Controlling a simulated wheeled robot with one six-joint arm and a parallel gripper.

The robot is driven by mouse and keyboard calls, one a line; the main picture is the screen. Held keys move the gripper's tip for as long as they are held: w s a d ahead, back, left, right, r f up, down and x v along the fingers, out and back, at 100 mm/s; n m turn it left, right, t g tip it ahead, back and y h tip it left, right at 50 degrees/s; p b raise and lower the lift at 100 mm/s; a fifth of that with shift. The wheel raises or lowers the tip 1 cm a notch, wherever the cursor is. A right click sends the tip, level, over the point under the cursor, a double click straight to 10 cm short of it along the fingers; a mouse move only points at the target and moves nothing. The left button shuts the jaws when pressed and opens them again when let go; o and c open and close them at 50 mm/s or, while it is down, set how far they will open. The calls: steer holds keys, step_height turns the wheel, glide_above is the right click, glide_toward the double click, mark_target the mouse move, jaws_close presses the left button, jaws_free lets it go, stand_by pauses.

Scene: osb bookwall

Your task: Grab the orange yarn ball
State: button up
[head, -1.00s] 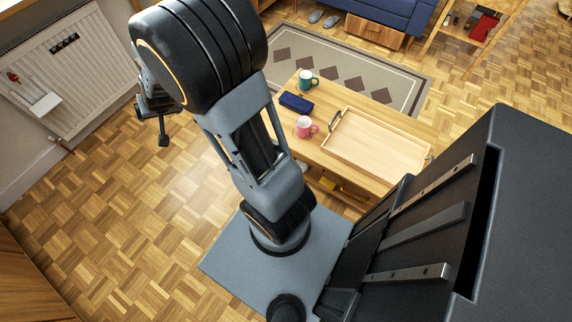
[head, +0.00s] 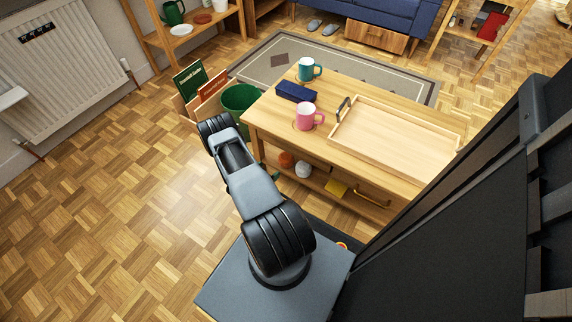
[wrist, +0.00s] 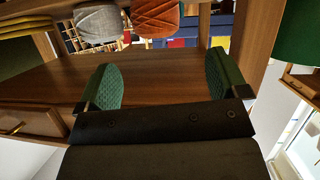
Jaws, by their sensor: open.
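The orange yarn ball (head: 286,159) sits on the lower shelf of the wooden coffee table (head: 375,175), near its left end. In the wrist view, which appears upside down, the orange ball (wrist: 156,18) shows near the top, between and beyond my fingertips. My gripper (wrist: 161,72) is open and empty, with a green-padded finger on each side. It is apart from the ball.
A grey-white ball (head: 303,169) sits beside the orange one, with a yellow folded item (head: 337,187) further right. A green bin (head: 240,99) stands by the table's left end. A pink mug (head: 308,117), teal mug (head: 308,69), dark blue case (head: 296,92) and tray (head: 395,137) are on top.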

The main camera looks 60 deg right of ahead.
mark_target(281, 163)
steer(key=b+x, duration=0.1)
steer(key=x, duration=0.2)
steer(key=b+x, duration=0.1)
steer(key=x, duration=0.3)
steer(key=shift+s+f, duration=0.2)
steer(key=shift+r+b+x, duration=0.15)
steer(key=shift+b+x, duration=0.75)
steer(key=shift+x, duration=0.6)
steer(key=shift+r+b+x, duration=0.1)
steer(key=shift+b+x, duration=0.8)
steer(key=shift+x, duration=0.6)
steer(key=shift+s+d, duration=0.1)
steer(key=shift+s, duration=0.1)
steer(key=shift+c, duration=0.2)
steer(key=c, duration=0.6)
